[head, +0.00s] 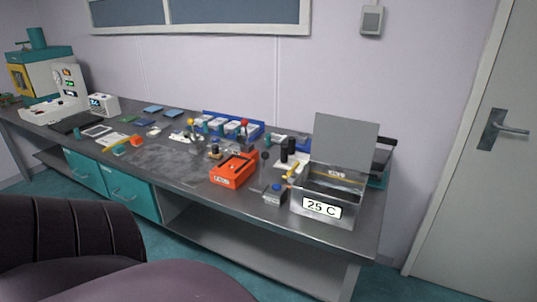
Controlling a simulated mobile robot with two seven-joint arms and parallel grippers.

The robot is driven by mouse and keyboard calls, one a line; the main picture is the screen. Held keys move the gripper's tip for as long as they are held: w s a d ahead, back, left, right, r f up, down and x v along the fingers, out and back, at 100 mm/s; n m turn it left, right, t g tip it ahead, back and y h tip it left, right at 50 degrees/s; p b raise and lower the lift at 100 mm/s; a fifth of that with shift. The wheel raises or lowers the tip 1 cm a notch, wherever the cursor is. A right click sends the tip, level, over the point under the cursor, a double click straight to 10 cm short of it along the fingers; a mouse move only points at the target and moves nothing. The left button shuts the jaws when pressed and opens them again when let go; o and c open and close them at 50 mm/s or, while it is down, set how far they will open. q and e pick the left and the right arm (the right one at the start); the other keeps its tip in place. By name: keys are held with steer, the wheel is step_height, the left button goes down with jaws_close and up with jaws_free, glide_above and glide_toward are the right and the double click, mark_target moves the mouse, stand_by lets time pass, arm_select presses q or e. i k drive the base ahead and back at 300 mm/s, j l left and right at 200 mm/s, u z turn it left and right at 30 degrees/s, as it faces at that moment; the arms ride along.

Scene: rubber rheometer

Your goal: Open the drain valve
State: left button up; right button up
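A steel bath (324,207) labelled "25 C" stands at the right end of the bench, with its grey lid (345,142) raised behind it. A small grey box with a blue top (275,190) sits just left of the bath. A small yellow part (292,171) shows by the bath's upper left corner; I cannot tell whether it is the drain valve. No part is clearly recognisable as the valve, so whether it is open or shut cannot be seen. Neither of my grippers is in view.
An orange case (232,171) sits left of the bath, with dark bottles (287,150) behind. Blue-edged racks (230,125) and a teal-and-cream machine (40,75) stand farther left. A dark chair (75,245) fills the lower left. A grey door (490,170) is at the right.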

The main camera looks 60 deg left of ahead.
mark_target(291, 172)
steer(key=k+j+u, duration=0.1)
steer(key=u, duration=1.2)
steer(key=k+j, duration=0.05)
steer(key=j, duration=0.05)
